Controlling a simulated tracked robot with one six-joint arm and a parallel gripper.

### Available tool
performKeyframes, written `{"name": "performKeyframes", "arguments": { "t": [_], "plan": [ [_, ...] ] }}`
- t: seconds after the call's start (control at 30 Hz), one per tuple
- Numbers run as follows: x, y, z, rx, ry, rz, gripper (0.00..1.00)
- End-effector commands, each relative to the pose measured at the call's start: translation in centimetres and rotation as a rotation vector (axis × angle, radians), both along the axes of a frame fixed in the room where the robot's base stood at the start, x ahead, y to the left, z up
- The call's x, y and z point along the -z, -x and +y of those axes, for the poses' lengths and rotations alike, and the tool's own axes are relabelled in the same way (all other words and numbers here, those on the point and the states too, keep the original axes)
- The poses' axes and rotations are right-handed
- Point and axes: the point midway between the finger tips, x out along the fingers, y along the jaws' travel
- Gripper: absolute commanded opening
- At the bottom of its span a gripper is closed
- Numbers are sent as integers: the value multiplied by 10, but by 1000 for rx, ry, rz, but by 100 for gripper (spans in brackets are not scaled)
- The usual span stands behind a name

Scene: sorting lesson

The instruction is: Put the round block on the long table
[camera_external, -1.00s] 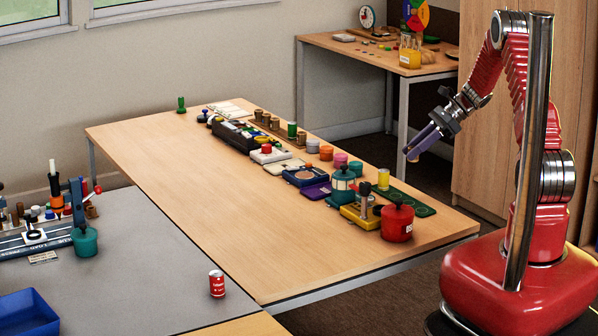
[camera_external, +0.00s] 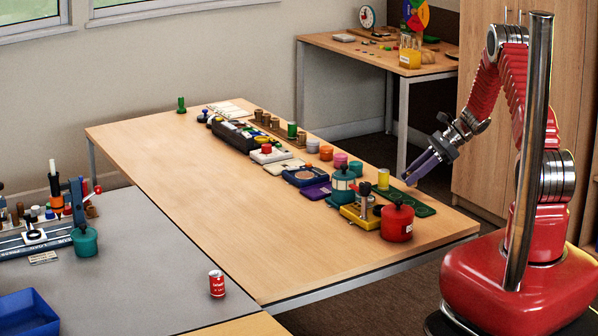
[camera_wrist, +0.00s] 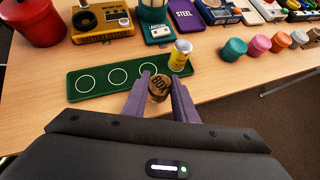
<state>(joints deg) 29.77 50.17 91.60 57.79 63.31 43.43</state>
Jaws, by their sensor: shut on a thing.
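The round block (camera_wrist: 158,88) is brown, with dark letters on its top, in the wrist view. My gripper (camera_wrist: 158,92) has its two purple fingers on either side of it and is shut on it. In the external view my gripper (camera_external: 411,178) is near the right edge of the long table (camera_external: 215,215), above its level. The block cannot be made out there. The long table is pale wood and also shows in the wrist view (camera_wrist: 215,90).
A green board (camera_external: 420,209) with white circles lies near the table's right edge, with a yellow cylinder (camera_external: 383,179) at its far end. A red pot (camera_external: 397,224) stands closer. Several coloured pots and boxes line the right side. The table's left half is bare.

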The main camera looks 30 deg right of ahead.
Motion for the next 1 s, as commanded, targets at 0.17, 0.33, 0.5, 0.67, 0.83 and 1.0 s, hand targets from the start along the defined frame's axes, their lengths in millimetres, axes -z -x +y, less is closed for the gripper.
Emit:
{"name": "performKeyframes", "arguments": {
  "t": [0.17,0.33,0.5,0.67,0.83,1.0],
  "plan": [
    [20,0,0,1,0,1,1],
    [21,0,0,1,0,-1,1],
    [22,0,0,0,0,0,1],
    [22,0,0,1,0,-1,32],
    [23,0,0,0,0,0,44],
    [23,1,1,-2,0,1,44]
  ]
}}
